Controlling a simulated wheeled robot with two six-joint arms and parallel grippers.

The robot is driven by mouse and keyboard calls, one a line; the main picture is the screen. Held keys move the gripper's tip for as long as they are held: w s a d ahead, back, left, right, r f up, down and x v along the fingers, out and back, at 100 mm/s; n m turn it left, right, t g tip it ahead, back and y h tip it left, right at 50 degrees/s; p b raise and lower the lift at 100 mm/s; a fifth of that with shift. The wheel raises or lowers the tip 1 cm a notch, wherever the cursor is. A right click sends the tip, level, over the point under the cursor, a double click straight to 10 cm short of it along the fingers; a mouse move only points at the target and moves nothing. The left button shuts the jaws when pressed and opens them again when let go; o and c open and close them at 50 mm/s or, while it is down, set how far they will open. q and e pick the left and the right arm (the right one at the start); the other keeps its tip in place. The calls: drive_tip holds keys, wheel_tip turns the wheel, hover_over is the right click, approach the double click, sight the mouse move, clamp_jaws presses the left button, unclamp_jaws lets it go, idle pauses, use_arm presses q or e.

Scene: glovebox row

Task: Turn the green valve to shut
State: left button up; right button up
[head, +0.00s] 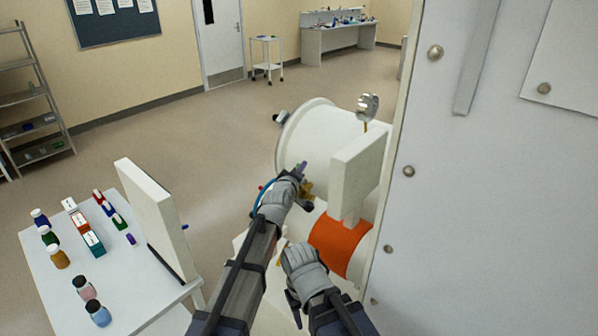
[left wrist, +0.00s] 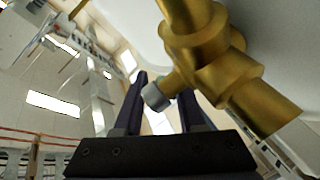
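My left gripper (head: 304,187) is at the brass valve fitting (head: 307,190), beside the white round port. Its dark fingers stand apart. In the left wrist view the brass fitting (left wrist: 235,75) fills the upper right, and a short stem with a grey end (left wrist: 156,97) shows in the gap between the fingers (left wrist: 162,105); I cannot tell whether they touch it. No green handle shows in either view. My right gripper (head: 293,303) is low, in front of the orange band, pointing down; its opening is unclear.
A white cylindrical port (head: 305,135) and a white upright panel (head: 356,170) stand close to my left gripper. An orange band (head: 340,243) wraps a lower cylinder. A large white cabinet wall (head: 480,190) closes off the right. A table (head: 130,310) with bottles and boxes stands left.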

use_arm(q)
drive_tip(key=shift+o, duration=0.4)
drive_tip(key=shift+p+v, duration=0.85)
drive_tip(key=shift+v, duration=3.05)
drive_tip(key=shift+r, duration=0.1)
